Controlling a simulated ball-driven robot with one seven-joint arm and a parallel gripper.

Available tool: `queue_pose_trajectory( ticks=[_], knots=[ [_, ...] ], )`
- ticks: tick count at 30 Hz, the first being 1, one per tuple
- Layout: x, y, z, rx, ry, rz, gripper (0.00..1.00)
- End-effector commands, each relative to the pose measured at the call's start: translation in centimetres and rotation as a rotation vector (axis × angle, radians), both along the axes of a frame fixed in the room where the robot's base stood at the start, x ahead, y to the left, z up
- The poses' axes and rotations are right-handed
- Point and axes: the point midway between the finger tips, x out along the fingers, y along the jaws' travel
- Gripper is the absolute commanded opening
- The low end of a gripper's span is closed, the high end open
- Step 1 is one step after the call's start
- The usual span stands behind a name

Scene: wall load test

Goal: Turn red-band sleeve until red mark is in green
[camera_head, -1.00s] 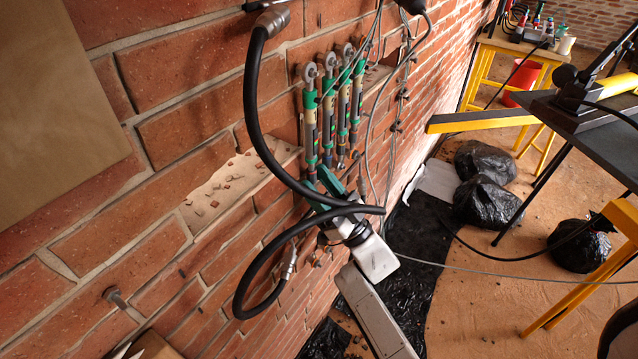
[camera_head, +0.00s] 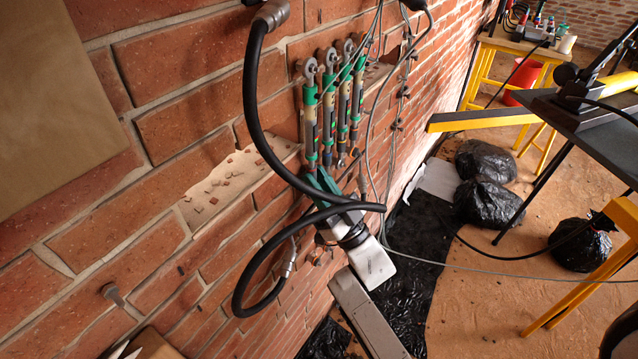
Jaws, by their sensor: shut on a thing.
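Several slim rods with ring tops and green collars hang side by side on the brick wall, among them the leftmost rod (camera_head: 311,115). My gripper (camera_head: 318,180) has green fingers and is shut at the lower end of the leftmost rods. It appears to hold the lower end of the leftmost one. The fingers and a black hose cover the gripped part. I cannot make out the red band, the red mark or a green zone on the sleeve at this size.
The thick black hose (camera_head: 250,100) loops in front of the wall and across my gripper. Thin grey cables (camera_head: 365,130) hang close to the rods. A yellow beam (camera_head: 480,119), black bags (camera_head: 487,200) and a dark table (camera_head: 600,130) stand to the right.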

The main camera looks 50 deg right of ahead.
Motion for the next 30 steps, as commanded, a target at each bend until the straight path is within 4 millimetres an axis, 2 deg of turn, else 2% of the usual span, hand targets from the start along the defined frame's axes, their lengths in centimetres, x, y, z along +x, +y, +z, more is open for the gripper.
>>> queue_pose_trajectory(
  ticks=[6,17,18,26,30],
  knots=[
    [-0.01,0.21,-0.06,0.000,-0.001,-0.095,0.00],
    [0.01,0.20,0.03,0.000,0.002,-0.112,0.00],
    [0.01,0.20,0.03,0.000,0.002,-0.112,0.22],
    [0.02,0.20,0.01,0.000,0.002,-0.112,0.46],
    [0.02,0.20,0.01,0.000,0.002,-0.112,0.46]
  ],
)
